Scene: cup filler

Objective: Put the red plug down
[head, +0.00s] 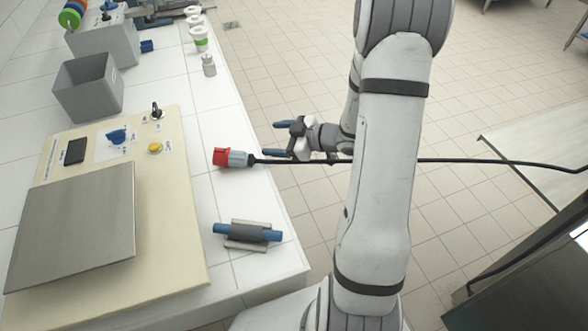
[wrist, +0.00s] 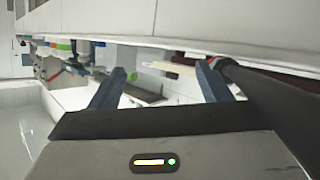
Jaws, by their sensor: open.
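The red plug (head: 221,156) has a red front, a light grey-blue body and a black cable (head: 460,160). It lies on its side on the white tiled counter near the right edge, its red end pointing left. The cable runs right, past my gripper and behind my arm, over the floor. My gripper (head: 276,138) is open, with two blue fingers pointing left towards the counter, just right of the plug and apart from it. In the wrist view my gripper (wrist: 160,80) has nothing between its fingers. A dark thick thing, seemingly the cable (wrist: 265,92), passes beside the right finger.
A beige panel (head: 190,240) with a blue knob and a yellow button lies left of the plug. A blue-ended grey roller (head: 247,232) sits in front. A grey bin (head: 88,86), a small bottle (head: 209,66) and cups (head: 200,40) stand further back. Counter around the plug is clear.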

